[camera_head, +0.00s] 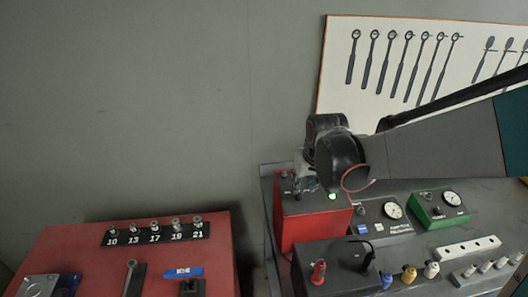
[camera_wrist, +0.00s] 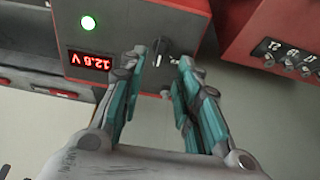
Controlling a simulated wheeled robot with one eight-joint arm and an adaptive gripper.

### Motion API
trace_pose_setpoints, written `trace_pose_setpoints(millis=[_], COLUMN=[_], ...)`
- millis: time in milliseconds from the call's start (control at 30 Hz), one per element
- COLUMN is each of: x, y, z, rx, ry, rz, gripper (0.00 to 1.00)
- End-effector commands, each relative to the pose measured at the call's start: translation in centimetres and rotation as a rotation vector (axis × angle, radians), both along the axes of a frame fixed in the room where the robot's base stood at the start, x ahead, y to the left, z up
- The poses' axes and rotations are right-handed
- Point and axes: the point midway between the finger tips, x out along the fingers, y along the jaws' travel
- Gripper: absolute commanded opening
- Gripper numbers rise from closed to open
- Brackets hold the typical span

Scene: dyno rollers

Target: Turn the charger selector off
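The charger is a red box (camera_head: 312,228) on the bench in the head view, with a green lamp (camera_head: 332,197) lit on its top. In the wrist view its grey panel (camera_wrist: 115,25) shows the lit green lamp (camera_wrist: 88,23) and a red display (camera_wrist: 90,61) reading 12.8 V, upside down. The selector (camera_wrist: 160,47) is a small dark knob with a light pointer. My gripper (camera_wrist: 162,56) is open, with a fingertip on each side of the knob and gaps visible. In the head view my gripper (camera_head: 303,184) is over the charger's left end, partly hidden by my wrist; the knob is hidden there.
A red cabinet (camera_head: 75,250) with numbered sockets (camera_head: 155,232) stands to the left, across a gap. The wall (camera_head: 130,100) is behind.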

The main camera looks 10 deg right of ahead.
Motion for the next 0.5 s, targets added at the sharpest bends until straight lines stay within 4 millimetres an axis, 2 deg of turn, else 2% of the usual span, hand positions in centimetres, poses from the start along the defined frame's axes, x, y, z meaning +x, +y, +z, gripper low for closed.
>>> trace_pose_setpoints(millis=[33, 200, 500], x=[0.5, 1.5, 2.3], y=[0.0, 0.0, 0.0], z=[-1.0, -3.4, -5.5], rx=[0.000, 0.000, 0.000], ry=[0.000, 0.000, 0.000], rz=[0.000, 0.000, 0.000], gripper=[0.30, 0.30, 0.30])
